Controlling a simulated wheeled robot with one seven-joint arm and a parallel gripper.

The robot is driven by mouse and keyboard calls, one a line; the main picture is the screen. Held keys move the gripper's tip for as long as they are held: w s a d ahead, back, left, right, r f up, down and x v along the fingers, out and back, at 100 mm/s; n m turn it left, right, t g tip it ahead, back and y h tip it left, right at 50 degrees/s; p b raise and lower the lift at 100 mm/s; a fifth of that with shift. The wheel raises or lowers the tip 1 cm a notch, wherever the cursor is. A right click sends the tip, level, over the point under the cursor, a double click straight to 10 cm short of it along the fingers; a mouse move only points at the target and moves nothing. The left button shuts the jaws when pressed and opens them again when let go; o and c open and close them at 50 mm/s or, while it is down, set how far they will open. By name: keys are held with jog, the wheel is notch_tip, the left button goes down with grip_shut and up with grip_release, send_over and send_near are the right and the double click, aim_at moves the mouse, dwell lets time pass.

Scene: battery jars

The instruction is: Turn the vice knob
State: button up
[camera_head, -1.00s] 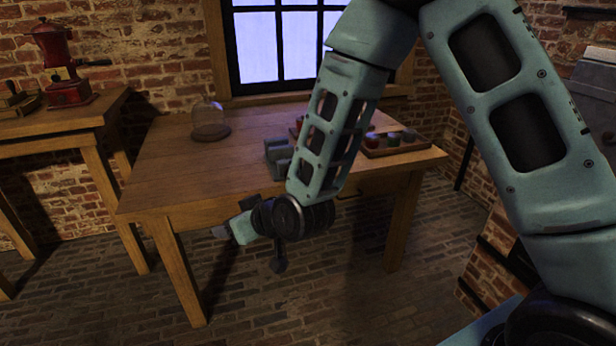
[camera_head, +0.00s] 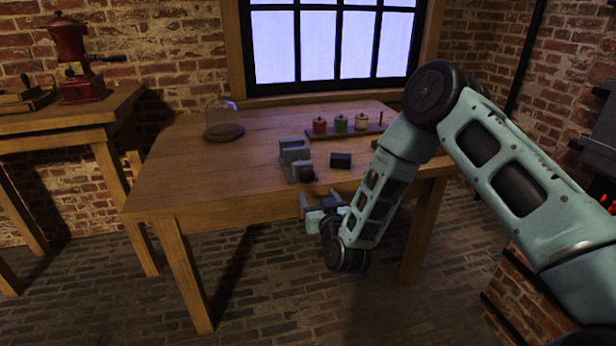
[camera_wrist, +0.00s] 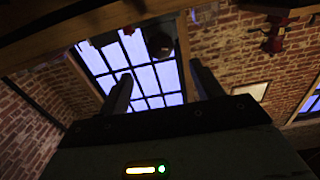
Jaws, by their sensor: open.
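The grey vice (camera_head: 290,153) stands on the wooden table (camera_head: 210,178) near its front edge. Its dark round knob (camera_head: 307,174) faces the front. My gripper (camera_head: 319,195) is open and empty, just in front of the table's front edge, below and slightly right of the knob. It does not appear to touch the knob. In the wrist view my two fingers (camera_wrist: 162,82) point at the window, with a dark round shape (camera_wrist: 160,42), probably the knob, beyond and between their tips.
A small dark block (camera_head: 340,160) lies right of the vice. A tray (camera_head: 372,131) with red, green and pale jars is behind it. A glass dome (camera_head: 222,118) stands at the left back. A red grinder (camera_head: 75,65) is on the side table. The table's left middle is clear.

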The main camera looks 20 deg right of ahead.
aim_at(308, 178)
jog(key=w, duration=1.1)
jog(key=shift+w, duration=0.4)
jog(key=c, duration=1)
jog(key=shift+f+m, duration=0.15)
jog(key=shift+m, duration=0.15)
jog(key=shift+m+b, duration=0.35)
jog(key=shift+m, duration=0.05)
